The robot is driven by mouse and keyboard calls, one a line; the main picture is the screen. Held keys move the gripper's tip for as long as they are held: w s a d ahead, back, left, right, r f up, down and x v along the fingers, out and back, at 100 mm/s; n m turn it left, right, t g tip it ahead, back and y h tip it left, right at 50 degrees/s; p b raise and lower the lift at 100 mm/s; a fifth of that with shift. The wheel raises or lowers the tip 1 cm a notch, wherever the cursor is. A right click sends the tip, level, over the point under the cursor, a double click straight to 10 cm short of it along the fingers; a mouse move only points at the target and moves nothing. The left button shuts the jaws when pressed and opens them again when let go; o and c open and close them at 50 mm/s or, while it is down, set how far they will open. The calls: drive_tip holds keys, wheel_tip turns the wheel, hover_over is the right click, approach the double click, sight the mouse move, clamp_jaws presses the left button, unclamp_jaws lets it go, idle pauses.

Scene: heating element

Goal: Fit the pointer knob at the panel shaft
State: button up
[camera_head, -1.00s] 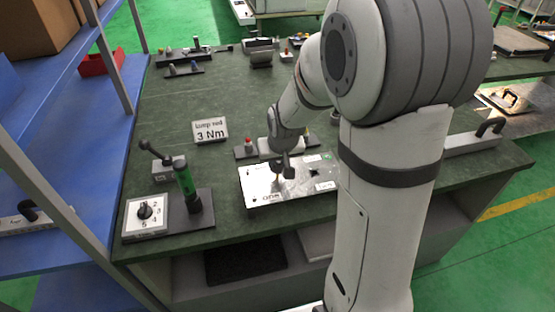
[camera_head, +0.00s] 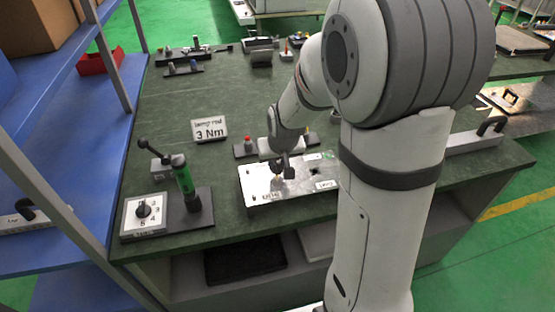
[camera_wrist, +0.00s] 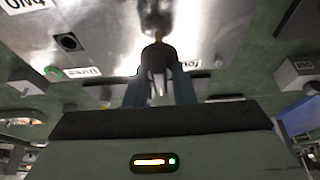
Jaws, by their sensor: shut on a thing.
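The metal panel (camera_head: 262,172) lies on the green bench, with printed labels and small square holes. My gripper (camera_head: 284,168) is over the panel's left half, pointing down. In the wrist view my gripper (camera_wrist: 158,88) is shut on a dark piece, which I take to be the pointer knob (camera_wrist: 157,56); it has a small orange tip at its far end. The tip is close to the shiny panel (camera_wrist: 100,25), where a dark blurred reflection or part shows. The panel shaft is not clearly visible, and I cannot tell whether the knob touches it.
A dial box (camera_head: 143,216) and a green-handled tool (camera_head: 184,180) on a stand are left of the panel. A "3 Nm" sign (camera_head: 210,130) stands behind. A rack with a red-topped piece (camera_head: 248,142) sits directly behind the panel. The bench's middle back is clear.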

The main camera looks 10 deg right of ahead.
sight(279, 163)
drive_tip(key=shift+f+b, duration=1.2)
drive_tip(key=shift+f, duration=0.15)
drive_tip(key=o, duration=1)
drive_tip(key=shift+r, duration=0.1)
drive_tip(key=shift+o, duration=0.2)
drive_tip(key=v, duration=0.7)
drive_tip(key=shift+s+r, duration=0.15)
drive_tip(key=shift+r, duration=0.25)
